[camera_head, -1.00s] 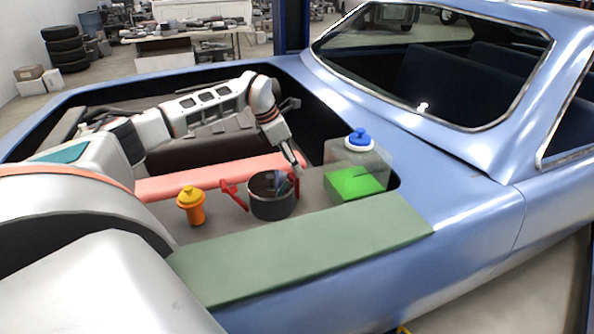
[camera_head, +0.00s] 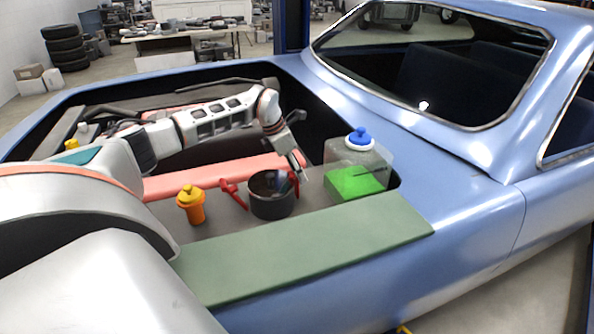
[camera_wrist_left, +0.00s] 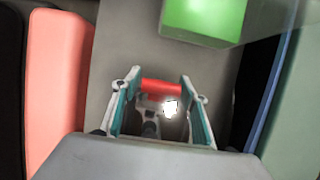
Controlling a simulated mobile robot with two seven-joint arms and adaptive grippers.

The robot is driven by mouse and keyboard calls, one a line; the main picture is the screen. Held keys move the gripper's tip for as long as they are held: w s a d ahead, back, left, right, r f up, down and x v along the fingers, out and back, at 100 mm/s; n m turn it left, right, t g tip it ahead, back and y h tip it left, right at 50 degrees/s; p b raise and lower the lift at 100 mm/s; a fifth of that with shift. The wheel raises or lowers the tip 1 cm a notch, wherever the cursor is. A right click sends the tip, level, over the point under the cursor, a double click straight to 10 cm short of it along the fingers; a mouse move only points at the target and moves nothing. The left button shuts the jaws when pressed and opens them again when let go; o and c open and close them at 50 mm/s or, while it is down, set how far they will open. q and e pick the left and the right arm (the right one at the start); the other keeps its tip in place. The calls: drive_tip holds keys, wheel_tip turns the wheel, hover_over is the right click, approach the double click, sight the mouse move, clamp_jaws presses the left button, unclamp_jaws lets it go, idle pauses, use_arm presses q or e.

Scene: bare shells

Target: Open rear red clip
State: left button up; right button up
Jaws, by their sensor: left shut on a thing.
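A dark round pot-like canister (camera_head: 271,207) stands on the grey floor of the engine bay. A red clip (camera_head: 232,192) sticks out at its left side. The rear red clip (camera_wrist_left: 161,87) shows as a red bar between the fingers of my left gripper (camera_wrist_left: 158,92) in the left wrist view. In the head view my left gripper (camera_head: 300,172) reaches down at the canister's right rear side, and its fingers hide most of that clip. The left gripper is shut on the red clip. My right gripper is in neither view.
A clear jug with a blue cap (camera_head: 359,137) and green contents (camera_head: 354,183) stands close right of the gripper. An orange filler with yellow cap (camera_head: 190,205) is left of the canister. A salmon-coloured bar (camera_head: 220,176) lies behind; a green panel (camera_head: 310,246) lies in front.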

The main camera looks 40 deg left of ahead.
use_arm(q)
drive_tip(key=shift+w+d+r, duration=0.1)
drive_tip(key=shift+w+d, duration=0.05)
drive_tip(key=shift+w, duration=0.15)
drive_tip(key=w+p, duration=0.1)
drive_tip(key=w+d+p, duration=0.1)
drive_tip(key=w, duration=0.1)
drive_tip(key=shift+w+d+f+p, duration=0.1)
drive_tip(key=shift+d+f+p, duration=0.3)
drive_tip(key=shift+w+d+f, duration=0.15)
drive_tip(key=shift+w+f, duration=0.1)
drive_tip(key=shift+w, duration=0.05)
drive_tip(key=shift+w+r, duration=0.1)
idle(0.9)
idle(0.4)
